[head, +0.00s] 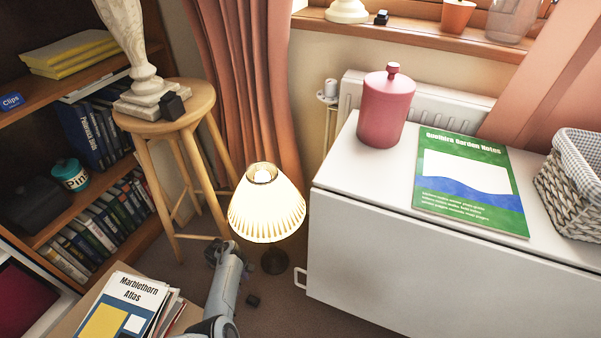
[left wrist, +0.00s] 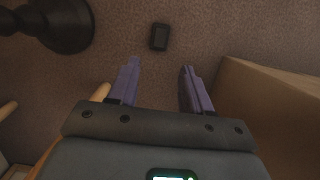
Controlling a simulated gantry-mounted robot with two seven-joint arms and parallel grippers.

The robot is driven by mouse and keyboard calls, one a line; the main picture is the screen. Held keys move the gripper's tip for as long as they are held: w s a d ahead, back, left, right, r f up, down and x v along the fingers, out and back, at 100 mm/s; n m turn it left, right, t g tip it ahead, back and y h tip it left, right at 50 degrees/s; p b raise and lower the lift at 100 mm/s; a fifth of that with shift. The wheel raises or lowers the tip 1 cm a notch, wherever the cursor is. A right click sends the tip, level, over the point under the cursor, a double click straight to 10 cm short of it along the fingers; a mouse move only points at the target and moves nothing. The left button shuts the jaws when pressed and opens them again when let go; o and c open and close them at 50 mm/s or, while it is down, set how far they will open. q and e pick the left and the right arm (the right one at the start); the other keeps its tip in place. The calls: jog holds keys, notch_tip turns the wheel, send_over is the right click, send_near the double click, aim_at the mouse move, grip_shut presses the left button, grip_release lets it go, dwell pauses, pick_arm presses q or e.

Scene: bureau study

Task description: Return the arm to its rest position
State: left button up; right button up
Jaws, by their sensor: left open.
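My left arm (head: 226,285) comes up from the bottom of the head view, between the lit lamp and the books at lower left. My left gripper (head: 215,250) is low, beside the lamp, and its fingers are hard to make out there. In the left wrist view the gripper (left wrist: 159,82) shows two purple fingers apart with nothing between them. Brown carpet lies beyond the fingertips. My right gripper is in neither view.
A lit lamp (head: 267,205) stands close right of my arm; its dark base (left wrist: 65,25) shows in the wrist view. A small black object (left wrist: 159,37) lies on the floor ahead. A brown box (left wrist: 270,105) is at right. A stool (head: 165,125) and white cabinet (head: 360,240) flank the lamp.

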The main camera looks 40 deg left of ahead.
pick_arm(q)
jog(key=s+a+r+m+y+p, duration=0.1)
jog(key=a+r+m+y+p, duration=0.1)
jog(key=a+r+p, duration=0.3)
jog(key=s+a+r+m+y+p, duration=0.1)
jog(key=a+r+m+p, duration=0.1)
jog(key=r, duration=0.5)
notch_tip(320, 180, up, 12)
jog(key=w+d+m+y+p, duration=0.1)
jog(key=m+y+p, duration=0.1)
jog(key=m+p, duration=0.3)
jog(key=s+d+r+m+t+h+p, duration=0.1)
jog(key=s+d+r+m+p, duration=0.3)
jog(key=d+r, duration=0.6)
jog(key=s+d+r+m+t+h+p, duration=0.1)
jog(key=s+d+r+m+p, duration=0.1)
jog(key=d+r+m+p, duration=0.75)
jog(key=s+d+r+m+t+h+p, duration=0.1)
jog(key=s+d+r, duration=0.2)
jog(key=d+r, duration=0.75)
notch_tip(320, 180, up, 34)
jog(key=d+p, duration=0.2)
jog(key=p, duration=3.4)
jog(key=shift+w+f, duration=0.15)
jog(key=shift+w, duration=0.1)
